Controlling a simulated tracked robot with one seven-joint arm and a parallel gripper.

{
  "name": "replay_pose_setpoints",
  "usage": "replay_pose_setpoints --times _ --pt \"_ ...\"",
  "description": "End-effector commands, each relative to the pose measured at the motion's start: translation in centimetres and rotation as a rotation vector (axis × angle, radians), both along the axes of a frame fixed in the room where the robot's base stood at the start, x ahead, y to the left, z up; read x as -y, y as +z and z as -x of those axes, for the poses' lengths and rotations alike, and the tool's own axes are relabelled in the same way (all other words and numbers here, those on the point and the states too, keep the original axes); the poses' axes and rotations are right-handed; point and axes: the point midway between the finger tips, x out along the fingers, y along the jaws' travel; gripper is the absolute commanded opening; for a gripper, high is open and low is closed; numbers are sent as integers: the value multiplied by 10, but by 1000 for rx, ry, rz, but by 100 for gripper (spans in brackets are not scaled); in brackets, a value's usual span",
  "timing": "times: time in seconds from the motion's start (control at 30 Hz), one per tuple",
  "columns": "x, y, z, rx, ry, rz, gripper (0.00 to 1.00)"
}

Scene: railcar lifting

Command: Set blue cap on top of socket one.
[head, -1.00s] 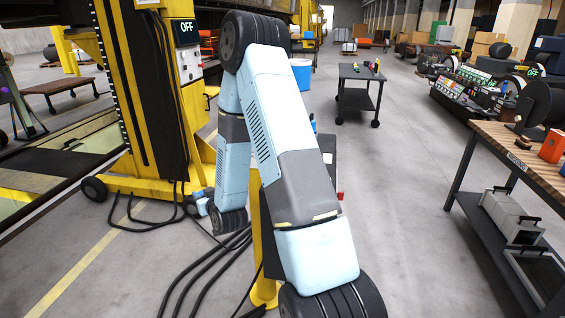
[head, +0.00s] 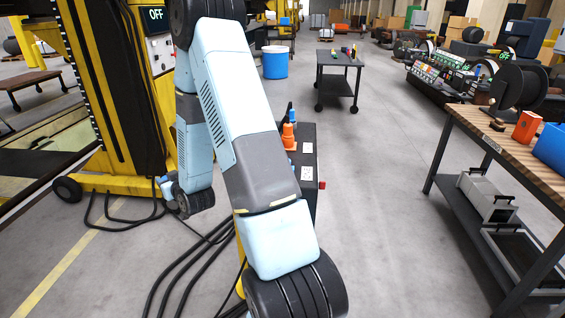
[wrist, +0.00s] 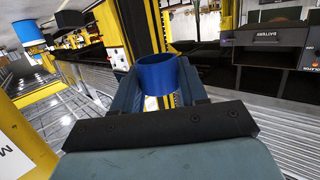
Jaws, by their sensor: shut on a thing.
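My gripper (wrist: 163,88) shows in the wrist view, its two dark fingers shut on a blue cap (wrist: 157,77). The cap is a short round cylinder held near the fingertips. In the head view my arm hides most of the gripper, and I cannot make out the cap there. I cannot identify socket one in either view.
A yellow lifting column (head: 107,90) stands at left, with black cables (head: 190,265) on the floor near it. A wooden-topped workbench (head: 490,130) is at right, and a dark cart (head: 336,75) with a blue bucket (head: 275,63) beyond. The floor between is clear.

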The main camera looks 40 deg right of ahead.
Motion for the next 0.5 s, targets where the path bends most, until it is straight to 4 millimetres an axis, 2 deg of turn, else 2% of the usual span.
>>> replay_pose_setpoints --times 0.03,0.27,0.5 --pt "15 15 -2 8 5 4 14" --pt "77 76 6 6 89 8 14" --pt "130 126 34 3 191 6 14"
